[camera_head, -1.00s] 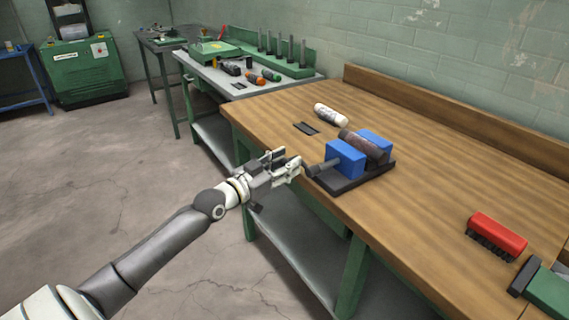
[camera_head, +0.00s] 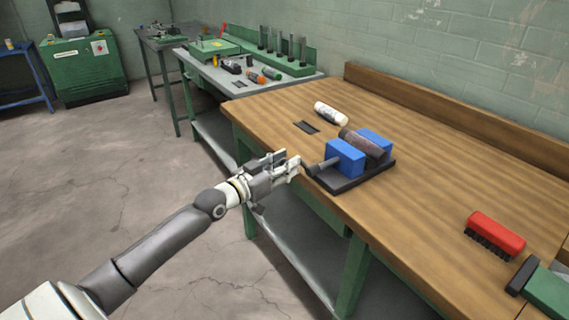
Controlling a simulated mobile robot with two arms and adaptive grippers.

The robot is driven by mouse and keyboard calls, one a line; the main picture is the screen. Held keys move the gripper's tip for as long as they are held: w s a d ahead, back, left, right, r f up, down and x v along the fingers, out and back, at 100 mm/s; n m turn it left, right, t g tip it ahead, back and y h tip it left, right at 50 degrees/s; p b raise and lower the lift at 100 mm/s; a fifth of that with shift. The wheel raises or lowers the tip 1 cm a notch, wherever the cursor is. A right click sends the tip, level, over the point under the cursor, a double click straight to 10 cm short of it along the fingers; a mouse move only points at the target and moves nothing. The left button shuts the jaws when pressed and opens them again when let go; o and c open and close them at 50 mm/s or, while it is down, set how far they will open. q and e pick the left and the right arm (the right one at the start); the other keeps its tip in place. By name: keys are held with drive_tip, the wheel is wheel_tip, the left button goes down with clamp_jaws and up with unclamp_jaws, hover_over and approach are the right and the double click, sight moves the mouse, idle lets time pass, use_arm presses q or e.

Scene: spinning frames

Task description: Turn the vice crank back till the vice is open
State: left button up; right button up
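The vice has two blue jaws (camera_head: 345,157) on a dark base plate (camera_head: 349,183) near the front edge of the wooden bench. A dark brown cylinder (camera_head: 360,144) lies between the jaws. The dark vice crank (camera_head: 311,170) sticks out on the left side of the vice, towards the bench edge. My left gripper (camera_head: 292,166) is right at the crank's outer end, its fingers pointing to the vice. Whether the fingers close around the crank handle or only sit beside it is too small to tell. My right gripper is not in view.
The wooden bench (camera_head: 440,165) is mostly clear right of the vice. A white bottle (camera_head: 330,113) and a small dark plate (camera_head: 306,127) lie behind it. A red brush (camera_head: 495,233) and a green tool (camera_head: 546,290) lie at the right. A grey side table (camera_head: 235,84) holds tools.

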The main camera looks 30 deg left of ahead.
use_arm(q)
drive_tip(key=shift+o, duration=0.5)
drive_tip(key=shift+s, duration=0.1)
drive_tip(key=s+a, duration=0.2)
drive_tip(key=s, duration=0.9)
drive_tip(key=shift+s+a+r, duration=0.15)
drive_tip(key=shift+s, duration=0.15)
idle(0.4)
